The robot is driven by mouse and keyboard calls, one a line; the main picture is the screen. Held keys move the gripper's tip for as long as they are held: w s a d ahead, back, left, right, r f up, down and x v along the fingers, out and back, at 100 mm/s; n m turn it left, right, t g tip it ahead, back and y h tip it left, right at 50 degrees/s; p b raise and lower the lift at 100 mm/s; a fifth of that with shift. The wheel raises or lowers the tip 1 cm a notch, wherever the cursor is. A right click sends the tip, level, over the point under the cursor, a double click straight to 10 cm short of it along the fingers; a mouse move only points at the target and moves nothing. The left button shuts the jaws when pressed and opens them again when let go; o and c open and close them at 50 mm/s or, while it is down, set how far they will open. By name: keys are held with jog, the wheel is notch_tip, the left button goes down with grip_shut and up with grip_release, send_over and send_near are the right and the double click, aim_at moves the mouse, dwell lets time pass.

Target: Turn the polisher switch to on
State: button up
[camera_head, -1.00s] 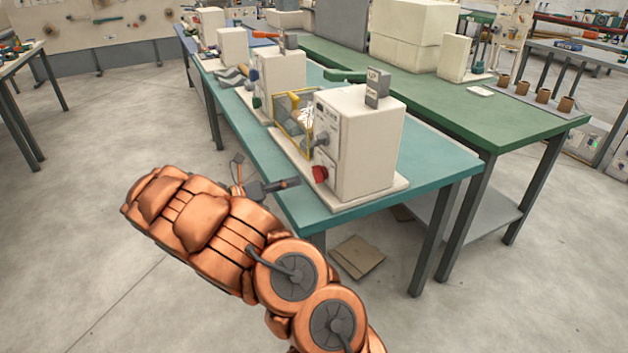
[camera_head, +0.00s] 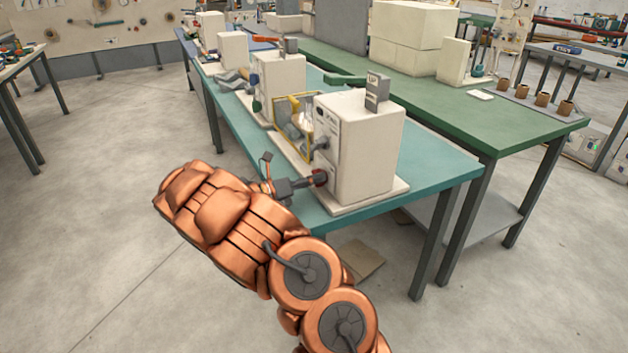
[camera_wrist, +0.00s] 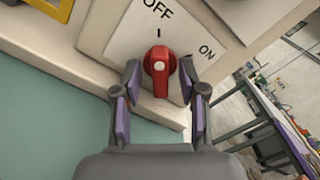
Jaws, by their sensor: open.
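The polisher (camera_head: 362,150) is a white box machine on a pale base at the near end of the teal table in the head view. Its red switch (camera_wrist: 160,70) sits in the middle of the wrist view, on a white plate marked OFF and ON. The knob points at the mark under OFF; ON is to the upper right. My gripper (camera_wrist: 160,82) is open, with one finger on each side of the red knob. I cannot tell whether either finger touches it. In the head view my gripper (camera_head: 311,181) is at the switch, which it partly hides.
The teal table (camera_head: 440,160) carries more white machines (camera_head: 277,78) in a row behind the polisher. A yellow-framed guard (camera_head: 294,122) stands beside it. A green table (camera_head: 480,108) with brown cups (camera_head: 542,99) is at the right. The floor at the left is clear.

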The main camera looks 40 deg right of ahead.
grip_shut()
jog(key=shift+m, duration=0.3)
dwell(0.3)
jog(key=m+b, duration=0.1)
jog(key=m, duration=0.2)
jog(key=shift+f+m, duration=0.1)
jog(key=shift+m, duration=0.2)
jog(key=m+b, duration=0.3)
jog(key=m, duration=0.1)
jog(key=shift+f+m, duration=0.1)
jog(key=shift+m, duration=0.2)
jog(key=m+b, duration=0.2)
jog(key=shift+m, duration=0.4)
jog(key=shift+m+b, duration=1.75)
jog(key=shift+m, duration=0.45)
